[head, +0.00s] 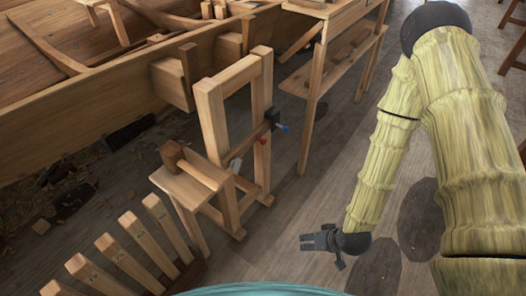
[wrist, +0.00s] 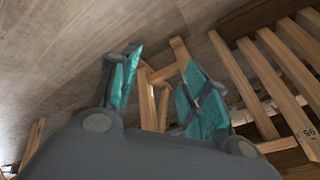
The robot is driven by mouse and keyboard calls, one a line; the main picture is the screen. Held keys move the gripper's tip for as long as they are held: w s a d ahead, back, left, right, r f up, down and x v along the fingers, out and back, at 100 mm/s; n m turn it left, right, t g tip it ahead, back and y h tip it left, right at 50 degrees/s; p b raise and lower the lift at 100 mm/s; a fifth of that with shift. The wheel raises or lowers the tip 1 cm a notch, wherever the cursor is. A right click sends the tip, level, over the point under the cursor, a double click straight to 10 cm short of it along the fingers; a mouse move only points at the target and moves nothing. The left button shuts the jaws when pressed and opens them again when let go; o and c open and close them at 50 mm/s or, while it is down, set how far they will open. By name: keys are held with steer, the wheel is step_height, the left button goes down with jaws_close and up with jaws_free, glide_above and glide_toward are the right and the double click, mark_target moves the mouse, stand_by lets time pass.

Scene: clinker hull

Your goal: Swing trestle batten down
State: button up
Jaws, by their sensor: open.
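A wooden trestle (head: 212,120) stands on the floor beside the hull, with two uprights joined by a top bar. A dark fitting with blue and red ends (head: 272,118) sits on its right upright. I cannot tell for sure which piece is the batten. My gripper (head: 320,242) is low over the floor, right of and nearer than the trestle, apart from it. In the wrist view its teal-padded fingers (wrist: 160,92) are spread, with nothing held. Wooden bars (wrist: 148,105) show beyond and between them, partly hidden by the fingers.
The planked hull (head: 100,105) fills the upper left. A low stand with a mallet-like block (head: 174,160) adjoins the trestle. A row of slanted slats (head: 130,250) stands front left. A wooden bench (head: 318,70) is behind. Floor between trestle and my arm is clear.

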steer(key=w+a+f+n+t+y+b, duration=0.1)
steer(key=w+a+n+t+y+b, duration=0.2)
steer(key=w+b, duration=0.7)
steer(key=n+t+y+b, duration=0.45)
steer(key=y+b, duration=0.35)
steer(key=b, duration=0.8)
glide_toward(265, 142)
steer(key=w, duration=0.1)
steer(key=shift+n+g, duration=0.35)
steer(key=shift+g, duration=0.1)
steer(key=b+x, duration=0.2)
steer(key=x, duration=0.6)
steer(key=shift+w+a+b, duration=0.2)
steer(key=shift+a+b, duration=0.2)
steer(key=shift+w+a+r, duration=0.15)
steer(key=shift+w+a, duration=0.3)
steer(key=shift+a, duration=0.15)
jaws_close()
